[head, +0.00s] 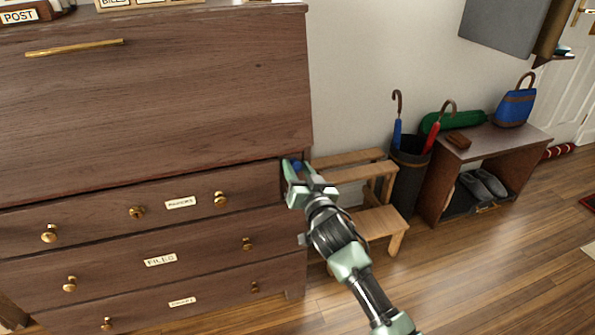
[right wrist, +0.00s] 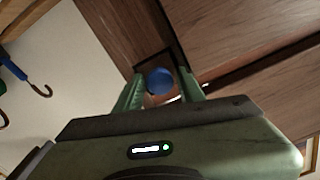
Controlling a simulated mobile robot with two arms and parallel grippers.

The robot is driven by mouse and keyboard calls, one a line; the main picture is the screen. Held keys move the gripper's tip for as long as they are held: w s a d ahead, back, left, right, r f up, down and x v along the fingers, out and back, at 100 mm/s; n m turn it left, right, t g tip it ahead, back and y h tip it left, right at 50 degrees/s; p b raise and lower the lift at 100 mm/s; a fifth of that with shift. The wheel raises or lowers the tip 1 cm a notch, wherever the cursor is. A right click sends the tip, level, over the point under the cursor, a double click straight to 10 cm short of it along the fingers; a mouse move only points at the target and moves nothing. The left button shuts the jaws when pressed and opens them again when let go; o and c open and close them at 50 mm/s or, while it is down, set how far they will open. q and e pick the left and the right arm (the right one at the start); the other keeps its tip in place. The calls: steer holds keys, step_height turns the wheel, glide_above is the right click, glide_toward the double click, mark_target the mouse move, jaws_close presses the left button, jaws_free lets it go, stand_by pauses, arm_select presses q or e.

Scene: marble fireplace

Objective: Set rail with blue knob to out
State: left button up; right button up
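The blue knob (head: 296,165) shows at the right end of the desk's top drawer row, just under the closed fall front. In the right wrist view the round blue knob (right wrist: 159,81) sits between my two green fingertips, on a small dark rail end (right wrist: 150,63). My right gripper (head: 308,172) is at the knob, its fingers apart on either side. In the right wrist view my right gripper (right wrist: 161,86) looks open, with slight gaps beside the knob. How far the rail stands out is hard to tell. My left gripper is not in view.
The wooden desk (head: 160,110) has several brass-knobbed drawers left of my right gripper. A wooden step stool (head: 378,220) stands close to the right. Beyond it are an umbrella stand (head: 407,185) and a shoe bench (head: 500,145). The floor at the right front is clear.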

steer(key=shift+w, duration=0.15)
jaws_close()
stand_by(1.4)
